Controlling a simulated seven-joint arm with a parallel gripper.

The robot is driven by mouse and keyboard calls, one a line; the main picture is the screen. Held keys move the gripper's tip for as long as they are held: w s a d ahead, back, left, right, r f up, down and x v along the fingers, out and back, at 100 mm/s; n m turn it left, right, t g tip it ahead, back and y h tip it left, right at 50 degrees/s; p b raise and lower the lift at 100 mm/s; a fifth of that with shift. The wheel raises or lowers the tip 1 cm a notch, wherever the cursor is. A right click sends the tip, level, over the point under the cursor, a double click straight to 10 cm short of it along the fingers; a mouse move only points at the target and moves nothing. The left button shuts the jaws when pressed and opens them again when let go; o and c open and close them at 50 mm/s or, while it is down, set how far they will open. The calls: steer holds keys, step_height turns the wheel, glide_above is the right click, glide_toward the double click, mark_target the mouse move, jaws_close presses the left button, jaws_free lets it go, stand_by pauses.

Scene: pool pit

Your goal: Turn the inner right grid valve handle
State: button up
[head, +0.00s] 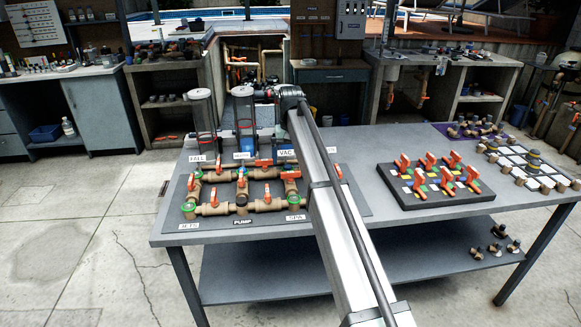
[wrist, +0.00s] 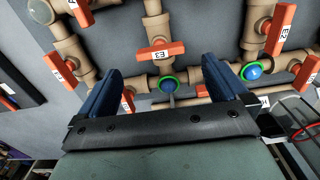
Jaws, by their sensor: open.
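A grid of tan pipes with orange valve handles lies on a grey board (head: 222,229) at the left of the table. In the wrist view, a handle marked E3 (wrist: 158,51) lies ahead, between the lines of my gripper's fingers. One marked E2 (wrist: 283,30) is at upper right. Which handle is the inner right one is unclear to me. My gripper (wrist: 162,68) is open, with two blue fingers apart and nothing between them seen held. It looks down at the grid; contact is not visible. In the head view my arm hides the grid's right part and my fingers do not show clearly.
Clear canisters (head: 202,110) stand behind the grid, near my wrist. A black tray of orange-handled valves (head: 440,198) and a board of fittings (head: 530,165) occupy the table's right. The strip of tabletop (head: 400,222) before the tray is clear.

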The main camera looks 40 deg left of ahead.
mark_target(290, 172)
step_height(290, 172, up, 8)
stand_by(0.4)
stand_by(0.4)
